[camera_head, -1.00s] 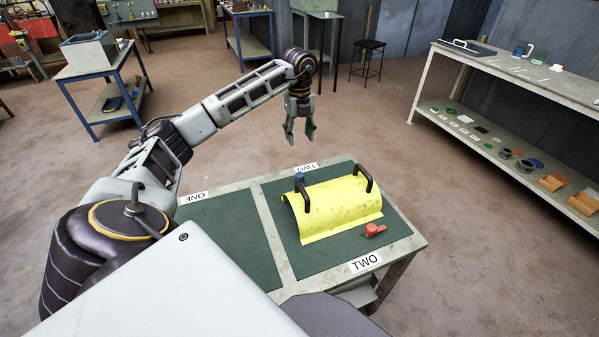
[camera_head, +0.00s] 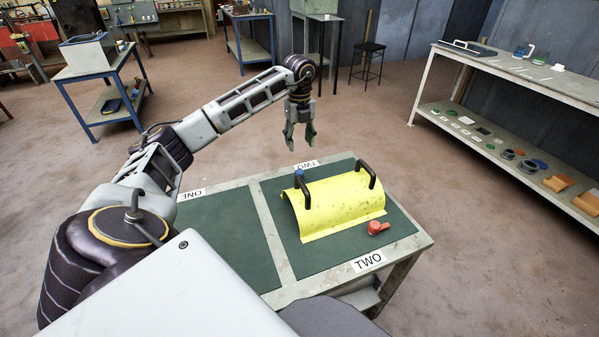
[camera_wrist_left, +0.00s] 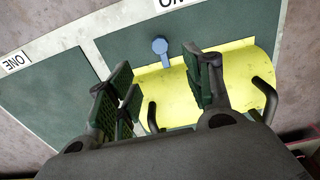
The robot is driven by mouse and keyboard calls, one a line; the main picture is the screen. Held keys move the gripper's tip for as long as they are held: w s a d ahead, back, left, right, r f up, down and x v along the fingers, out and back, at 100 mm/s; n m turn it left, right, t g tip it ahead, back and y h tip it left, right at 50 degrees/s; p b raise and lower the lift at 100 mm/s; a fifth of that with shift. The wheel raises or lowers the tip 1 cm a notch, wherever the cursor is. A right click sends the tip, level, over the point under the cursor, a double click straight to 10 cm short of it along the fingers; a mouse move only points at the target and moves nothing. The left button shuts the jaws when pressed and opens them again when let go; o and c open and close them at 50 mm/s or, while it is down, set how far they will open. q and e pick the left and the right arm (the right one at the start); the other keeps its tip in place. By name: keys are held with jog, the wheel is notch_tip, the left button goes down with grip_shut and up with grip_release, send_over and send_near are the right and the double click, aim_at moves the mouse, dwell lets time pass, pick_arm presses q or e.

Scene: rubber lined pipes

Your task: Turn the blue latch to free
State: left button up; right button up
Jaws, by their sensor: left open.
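The blue latch (camera_head: 299,173) shows as a small blue spot at the far left edge of the yellow half-pipe cover (camera_head: 335,209), near one black handle. In the left wrist view the blue latch (camera_wrist_left: 161,48) has a round head and short stem, and lies at the cover's edge on the green mat. My left gripper (camera_head: 300,138) hangs above and beyond the table's far edge, fingers pointing down, open and empty. In the wrist view its green-padded fingers (camera_wrist_left: 163,82) are spread apart, with the latch beyond and between them. My right gripper is not in view.
A red latch (camera_head: 378,228) lies by the cover's near right corner. Two black handles (camera_head: 367,174) stand up from the cover. The green mat (camera_head: 226,235) labelled ONE is bare where visible. A shelf with small parts (camera_head: 520,75) stands at right, away from the table.

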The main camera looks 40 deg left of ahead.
aim_at(300, 171)
pick_arm(q)
notch_tip(300, 171, down, 12)
jog(key=shift+r+b, duration=0.1)
jog(key=shift+b, duration=0.8)
jog(key=shift+f, duration=1.05)
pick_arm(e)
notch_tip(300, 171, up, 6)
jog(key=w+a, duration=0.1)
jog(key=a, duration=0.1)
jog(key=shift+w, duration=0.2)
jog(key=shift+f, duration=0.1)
pick_arm(q)
jog(key=c, duration=1.1)
jog(key=shift+o, duration=0.2)
